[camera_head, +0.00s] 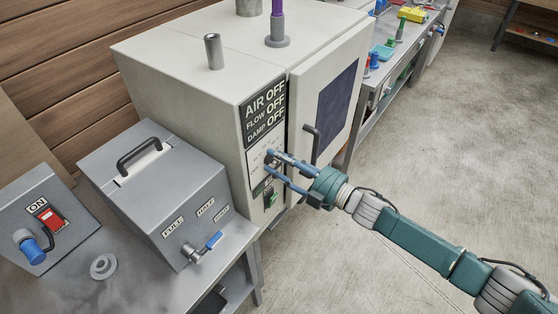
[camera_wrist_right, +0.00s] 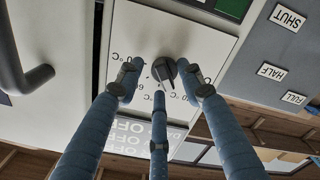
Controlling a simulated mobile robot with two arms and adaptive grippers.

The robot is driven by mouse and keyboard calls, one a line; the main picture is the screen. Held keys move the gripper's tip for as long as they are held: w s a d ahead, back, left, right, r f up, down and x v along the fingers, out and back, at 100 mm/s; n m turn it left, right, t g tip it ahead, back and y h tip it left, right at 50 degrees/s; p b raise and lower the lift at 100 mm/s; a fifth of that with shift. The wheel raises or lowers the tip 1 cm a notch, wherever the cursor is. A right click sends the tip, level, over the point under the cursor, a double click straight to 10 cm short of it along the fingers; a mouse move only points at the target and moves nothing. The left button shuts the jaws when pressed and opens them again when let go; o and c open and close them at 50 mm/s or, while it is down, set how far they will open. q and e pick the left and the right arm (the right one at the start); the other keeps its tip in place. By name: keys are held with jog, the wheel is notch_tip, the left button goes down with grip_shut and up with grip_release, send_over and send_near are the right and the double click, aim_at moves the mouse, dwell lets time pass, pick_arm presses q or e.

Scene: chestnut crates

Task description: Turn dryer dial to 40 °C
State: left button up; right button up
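The dryer (camera_head: 205,90) is a pale cabinet with a dark AIR/FLOW/DAMP display (camera_head: 264,113) reading OFF on each line. Its dark dial (camera_wrist_right: 170,73) sits on a white panel marked in °C, shown upside down in the right wrist view. The pointer slants down and slightly right there; the number it faces is unclear, as fingers cover part of the scale. My right gripper (camera_head: 270,163) is at the panel, its blue fingers (camera_wrist_right: 160,78) spread around the dial. A gap shows on the left; contact on the right cannot be told. My left gripper is out of view.
A dark door handle (camera_head: 312,144) stands close beside my right gripper. A green switch (camera_head: 271,199) is below the dial. A grey box with a blue-handled valve (camera_head: 205,246) and a red ON switch box (camera_head: 50,217) stand left. Open floor lies right.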

jog(key=v, duration=1.2)
